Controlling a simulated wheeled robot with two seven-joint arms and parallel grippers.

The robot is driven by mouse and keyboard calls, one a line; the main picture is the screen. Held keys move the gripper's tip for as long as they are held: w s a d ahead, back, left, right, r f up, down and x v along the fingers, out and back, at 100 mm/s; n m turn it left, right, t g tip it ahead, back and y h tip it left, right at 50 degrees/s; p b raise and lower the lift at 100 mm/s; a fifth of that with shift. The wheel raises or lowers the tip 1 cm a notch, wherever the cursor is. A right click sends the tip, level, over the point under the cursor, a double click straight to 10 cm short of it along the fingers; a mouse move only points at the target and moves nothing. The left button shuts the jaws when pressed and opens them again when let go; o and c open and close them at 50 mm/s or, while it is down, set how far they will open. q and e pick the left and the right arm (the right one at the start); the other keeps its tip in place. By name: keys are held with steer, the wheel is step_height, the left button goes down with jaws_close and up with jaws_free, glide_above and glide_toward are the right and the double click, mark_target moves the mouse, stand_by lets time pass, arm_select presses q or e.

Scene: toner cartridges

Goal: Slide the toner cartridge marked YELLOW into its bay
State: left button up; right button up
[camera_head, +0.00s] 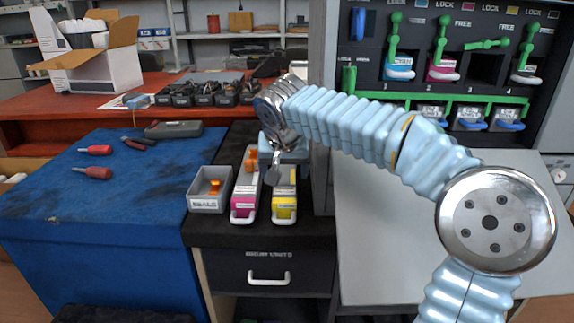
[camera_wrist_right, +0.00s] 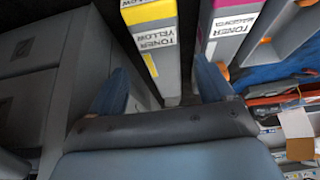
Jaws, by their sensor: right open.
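The YELLOW toner cartridge (camera_head: 284,206), grey with a yellow band and front handle, lies on the dark cabinet top. In the right wrist view the cartridge (camera_wrist_right: 155,40) shows its "TONER YELLOW" label. My right gripper (camera_head: 275,170) is over its rear part. In the right wrist view the open gripper (camera_wrist_right: 160,82) has blue fingers apart, with the cartridge between them in the picture; contact cannot be told. The empty dark bay (camera_head: 487,69), number 3, is in the printer panel, with its green lever (camera_head: 487,44) turned sideways. My left gripper is not in view.
A magenta cartridge (camera_head: 244,204) lies close left of the yellow one, also in the wrist view (camera_wrist_right: 232,25). A grey SEALS bin (camera_head: 209,204) stands further left. Cyan (camera_head: 399,69), magenta (camera_head: 442,70) and another cartridge (camera_head: 526,69) fill other bays. My right arm crosses before the panel.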

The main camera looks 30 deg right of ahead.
mark_target(285, 183)
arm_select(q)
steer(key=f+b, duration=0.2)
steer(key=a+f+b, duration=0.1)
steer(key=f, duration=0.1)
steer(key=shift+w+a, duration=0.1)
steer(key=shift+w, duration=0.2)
arm_select(e)
steer(key=x, duration=0.8)
steer(key=shift+w+d+f, duration=0.1)
steer(key=shift+f, duration=0.15)
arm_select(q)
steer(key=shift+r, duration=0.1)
arm_select(e)
jaws_close()
steer(key=shift+r, duration=0.1)
step_height(285, 183, up, 7)
steer(key=p, duration=0.5)
steer(key=shift+r, duration=0.1)
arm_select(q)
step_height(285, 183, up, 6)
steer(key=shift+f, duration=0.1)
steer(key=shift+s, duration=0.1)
